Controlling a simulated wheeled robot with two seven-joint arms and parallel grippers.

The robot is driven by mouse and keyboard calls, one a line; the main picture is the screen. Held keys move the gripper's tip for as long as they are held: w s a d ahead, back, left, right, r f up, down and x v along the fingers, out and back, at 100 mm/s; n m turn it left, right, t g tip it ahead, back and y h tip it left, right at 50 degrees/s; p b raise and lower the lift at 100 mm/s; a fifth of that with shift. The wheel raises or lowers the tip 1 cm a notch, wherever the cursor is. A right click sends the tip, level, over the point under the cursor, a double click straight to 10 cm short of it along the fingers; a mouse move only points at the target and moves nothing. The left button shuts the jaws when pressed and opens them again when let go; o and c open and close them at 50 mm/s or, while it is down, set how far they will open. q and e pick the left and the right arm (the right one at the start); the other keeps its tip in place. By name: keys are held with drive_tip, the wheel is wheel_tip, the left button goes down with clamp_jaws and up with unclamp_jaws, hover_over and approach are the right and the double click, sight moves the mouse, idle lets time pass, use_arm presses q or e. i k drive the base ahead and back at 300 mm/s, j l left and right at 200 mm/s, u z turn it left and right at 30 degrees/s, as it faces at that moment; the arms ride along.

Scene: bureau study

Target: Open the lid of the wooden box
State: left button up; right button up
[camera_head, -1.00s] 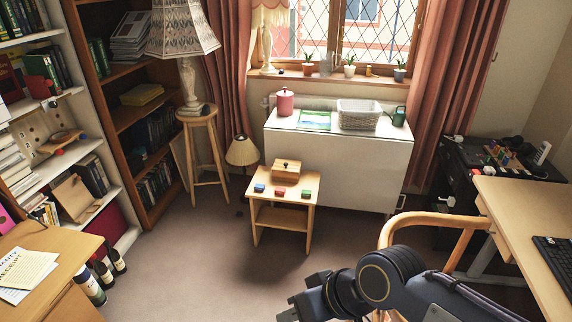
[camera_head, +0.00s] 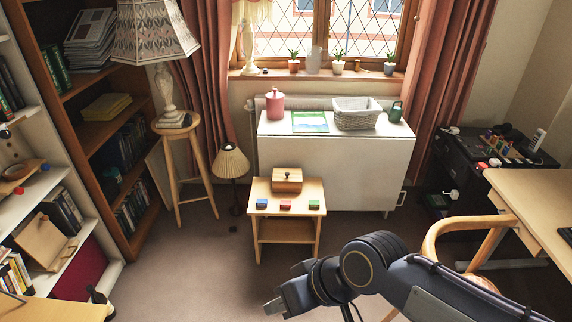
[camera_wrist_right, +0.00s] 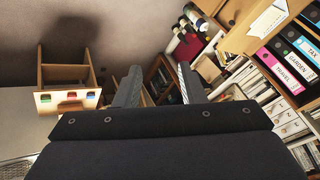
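The wooden box (camera_head: 287,186) sits at the back of a small light-wood table (camera_head: 259,189) in the head view. Its lid looks closed, with a dark knob on it. My right gripper (camera_head: 277,306) is in front of the table and well apart from the box. In the right wrist view its two fingers (camera_wrist_right: 160,86) stand apart with nothing between them. That view shows the small table at the left, but I cannot make out the box there. My left gripper is not in view.
Blue (camera_head: 261,203), red (camera_head: 285,205) and green (camera_head: 314,204) blocks line the table's front edge. A white cabinet (camera_head: 340,165) stands behind, a stool (camera_head: 181,165) and lamp (camera_head: 230,164) left, a wooden chair (camera_head: 470,224) right. Carpet before the table is clear.

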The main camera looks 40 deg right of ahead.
sight(279, 174)
drive_tip(key=i+l+z, duration=0.15)
drive_tip(key=i+l, duration=0.15)
drive_tip(key=i, duration=0.15)
drive_tip(key=i+l+z, duration=0.15)
drive_tip(key=i, duration=0.25)
drive_tip(key=i+l+z, duration=0.15)
drive_tip(key=i+l, duration=0.15)
drive_tip(key=i, duration=0.2)
drive_tip(key=i+l+z, duration=0.1)
drive_tip(key=i+l, duration=0.15)
drive_tip(key=l, duration=0.25)
drive_tip(key=i+l, duration=0.25)
drive_tip(key=l, duration=0.2)
drive_tip(key=i+l+z, duration=0.15)
drive_tip(key=l, duration=0.3)
drive_tip(key=i, duration=0.1)
